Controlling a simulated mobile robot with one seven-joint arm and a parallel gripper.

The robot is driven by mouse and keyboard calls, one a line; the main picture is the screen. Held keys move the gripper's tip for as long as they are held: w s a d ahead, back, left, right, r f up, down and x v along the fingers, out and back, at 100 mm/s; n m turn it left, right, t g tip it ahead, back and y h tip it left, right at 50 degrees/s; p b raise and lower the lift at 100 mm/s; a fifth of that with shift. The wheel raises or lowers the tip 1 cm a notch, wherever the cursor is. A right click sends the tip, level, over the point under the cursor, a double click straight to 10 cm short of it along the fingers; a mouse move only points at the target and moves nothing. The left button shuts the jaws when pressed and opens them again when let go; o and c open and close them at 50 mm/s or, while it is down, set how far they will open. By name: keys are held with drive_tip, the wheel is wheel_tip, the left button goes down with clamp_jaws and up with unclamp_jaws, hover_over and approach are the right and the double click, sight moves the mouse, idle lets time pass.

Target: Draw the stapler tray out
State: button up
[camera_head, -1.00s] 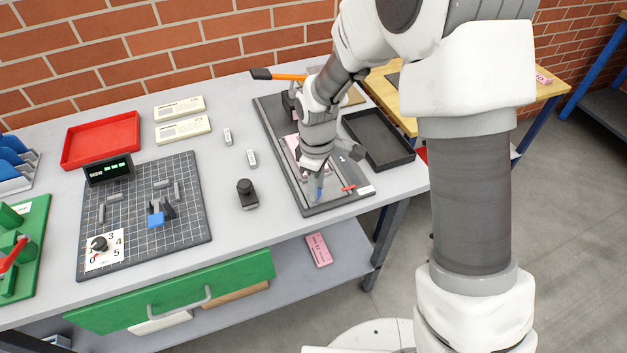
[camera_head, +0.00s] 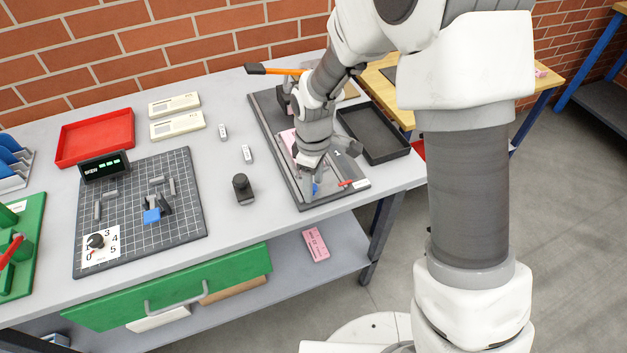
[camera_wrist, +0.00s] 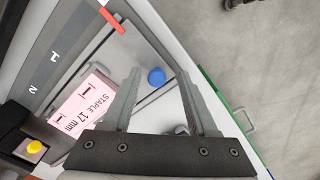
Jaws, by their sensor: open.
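The stapler unit has a long dark base (camera_head: 263,115) on the right part of the bench. A light metal plate (camera_wrist: 135,48) with a round blue knob (camera_wrist: 156,77) lies at its near end and looks like the stapler tray. The knob also shows in the head view (camera_head: 315,188). My gripper (camera_wrist: 159,71) is open over the plate, its fingers pointing down and the knob between them in the wrist view. Whether the fingers touch the knob, I cannot tell. My arm hides the unit's middle.
A red marker (camera_wrist: 111,18) sits at the plate's side. A black tray (camera_head: 373,135) stands right of the unit, a black stamp-like block (camera_head: 243,189) left of it. A green drawer (camera_head: 170,287) with a handle is under the bench. Floor in front is clear.

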wheel_tip(320, 180, up, 17)
drive_tip(key=p, duration=0.1)
drive_tip(key=shift+r, duration=0.2)
idle(0.6)
drive_tip(key=s+d+r+m+t, duration=0.2)
drive_tip(key=s+d+r+m, duration=0.2)
drive_tip(key=s+d+m, duration=0.3)
drive_tip(key=s+d+r+m+t, duration=0.3)
drive_tip(key=s+d+r+m, duration=0.1)
drive_tip(key=s+d+m, duration=0.3)
drive_tip(key=s+d, duration=0.2)
drive_tip(key=s, duration=0.1)
drive_tip(key=shift+s+d+r+t, duration=0.25)
drive_tip(key=shift+d+r+t, duration=0.05)
drive_tip(key=shift+d, duration=0.1)
idle(1.1)
